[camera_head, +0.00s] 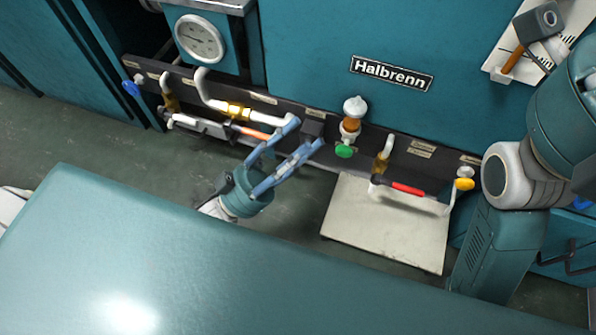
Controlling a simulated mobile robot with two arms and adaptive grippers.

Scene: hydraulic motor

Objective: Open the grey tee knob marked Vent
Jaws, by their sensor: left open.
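My left gripper (305,133) reaches up from below with its two blue fingers open and apart. Its fingertips are at the dark valve panel (280,112), just below and left of a small dark grey block (313,128). This block may be the grey tee knob, but its shape is partly hidden by the fingers. I cannot tell whether the fingers touch it. A small label plate (316,113) sits above it; its text is too small to read. My right gripper is not in view.
Along the panel are a blue knob (131,88), an orange lever (252,133), a green knob (345,151), a red lever (407,188) and a yellow knob (465,184). A gauge (199,39) stands above left. A pale plate (385,225) lies on the floor below.

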